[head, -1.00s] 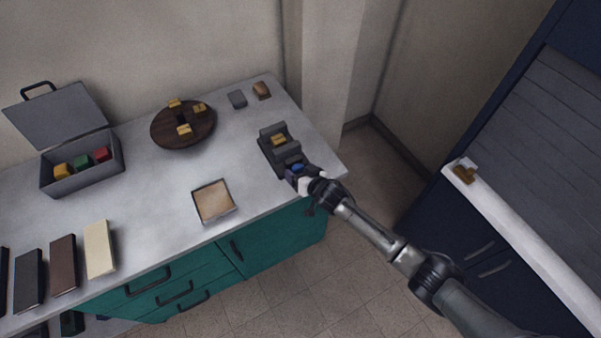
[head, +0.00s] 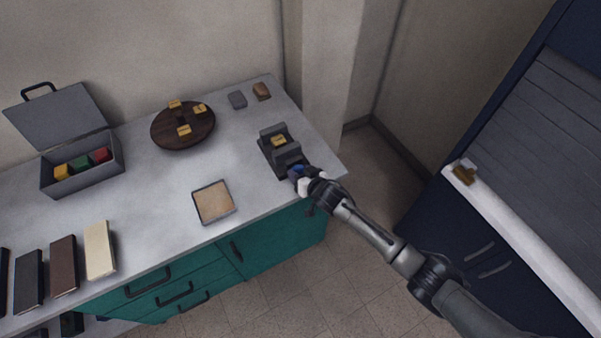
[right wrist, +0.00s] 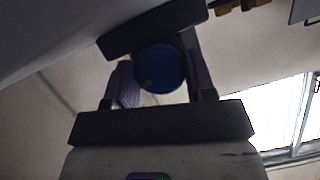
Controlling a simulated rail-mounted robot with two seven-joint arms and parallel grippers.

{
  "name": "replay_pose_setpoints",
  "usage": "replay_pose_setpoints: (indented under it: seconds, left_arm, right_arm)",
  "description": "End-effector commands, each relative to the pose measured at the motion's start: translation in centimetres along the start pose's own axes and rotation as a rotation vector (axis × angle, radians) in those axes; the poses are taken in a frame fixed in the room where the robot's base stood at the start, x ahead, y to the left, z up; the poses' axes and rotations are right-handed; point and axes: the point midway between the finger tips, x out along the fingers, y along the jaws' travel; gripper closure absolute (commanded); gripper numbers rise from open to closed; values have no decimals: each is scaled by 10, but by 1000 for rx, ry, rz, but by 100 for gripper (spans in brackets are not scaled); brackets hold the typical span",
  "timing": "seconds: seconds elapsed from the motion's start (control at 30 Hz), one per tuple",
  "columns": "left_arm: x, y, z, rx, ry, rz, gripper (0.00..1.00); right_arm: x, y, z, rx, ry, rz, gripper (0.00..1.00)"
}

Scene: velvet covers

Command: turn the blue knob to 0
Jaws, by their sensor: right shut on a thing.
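The blue knob (right wrist: 160,68) is on the front of a dark grey device (head: 281,152) near the counter's right end. In the right wrist view the knob is a round blue disc with a small pale mark near its lower left edge. My right gripper (head: 302,178) is at the knob, with its two fingers (right wrist: 160,82) on either side of it, shut on it. In the head view only a bit of blue shows past the gripper. No number scale is readable. My left gripper is not in view.
A yellow block (head: 278,141) sits in the device. A square tray (head: 233,209), a round wooden board (head: 160,139) with yellow blocks, and an open grey box (head: 83,177) stand to the left on the counter (head: 165,200). Floor lies right of the counter.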

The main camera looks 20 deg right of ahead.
Motion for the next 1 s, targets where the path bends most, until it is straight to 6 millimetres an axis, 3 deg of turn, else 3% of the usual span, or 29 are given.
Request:
replay_pose_setpoints:
  seconds: [0.47, 1.0]
  left_arm:
    - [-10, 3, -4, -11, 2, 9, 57]
    - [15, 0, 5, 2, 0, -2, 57]
  right_arm:
    - [0, -3, 0, -319, 0, 134, 73]
    - [2, -4, 4, -788, 2, 326, 73]
